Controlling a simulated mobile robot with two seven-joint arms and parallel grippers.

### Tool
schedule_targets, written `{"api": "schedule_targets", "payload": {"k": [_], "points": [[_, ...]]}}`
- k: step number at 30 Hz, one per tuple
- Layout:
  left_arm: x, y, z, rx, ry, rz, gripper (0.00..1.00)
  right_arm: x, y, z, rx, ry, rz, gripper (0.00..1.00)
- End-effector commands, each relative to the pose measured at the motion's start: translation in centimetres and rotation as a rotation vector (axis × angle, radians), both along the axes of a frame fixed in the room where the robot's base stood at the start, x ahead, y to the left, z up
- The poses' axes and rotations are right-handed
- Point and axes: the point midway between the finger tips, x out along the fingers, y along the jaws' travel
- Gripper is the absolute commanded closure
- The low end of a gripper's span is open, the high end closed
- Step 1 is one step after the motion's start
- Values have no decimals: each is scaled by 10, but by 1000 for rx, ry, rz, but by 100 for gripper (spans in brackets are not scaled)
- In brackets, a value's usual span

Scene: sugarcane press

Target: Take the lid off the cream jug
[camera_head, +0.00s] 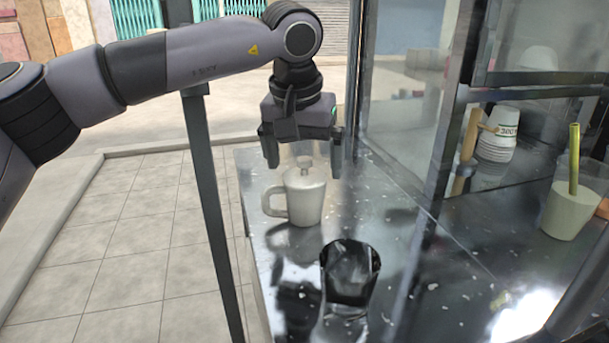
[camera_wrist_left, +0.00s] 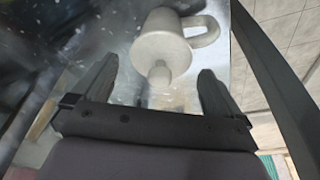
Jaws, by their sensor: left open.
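The cream jug (camera_head: 304,196) stands upright on the metal counter, with its handle to the left in the head view. Its lid (camera_head: 304,166) with a knob sits on top. My left gripper (camera_head: 304,160) is open, pointing down above the jug, with its fingers on either side of the lid's knob. In the left wrist view the jug (camera_wrist_left: 163,38) and its lid knob (camera_wrist_left: 160,76) show between and beyond the open fingers (camera_wrist_left: 158,78). Whether a finger touches the lid cannot be told. My right gripper is not in view.
A dark glass (camera_head: 349,272) stands on the metal counter (camera_head: 400,290) in front of the jug. A glass panel with a metal frame (camera_head: 405,110) rises right of the gripper. Stacked cups (camera_head: 498,135) and a cup with a green straw (camera_head: 568,210) are farther right.

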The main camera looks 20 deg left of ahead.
Motion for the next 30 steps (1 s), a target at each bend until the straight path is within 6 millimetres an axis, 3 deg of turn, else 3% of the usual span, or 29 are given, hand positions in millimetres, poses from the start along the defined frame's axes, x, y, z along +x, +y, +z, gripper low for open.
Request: {"api": "schedule_targets", "payload": {"k": [10,15,30], "points": [[2,0,-8,-2,-2,-1,3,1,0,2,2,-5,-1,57],[2,0,-8,-2,-1,-1,54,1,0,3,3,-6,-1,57],[3,-1,2,-2,-3,0,54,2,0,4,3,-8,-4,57]]}}
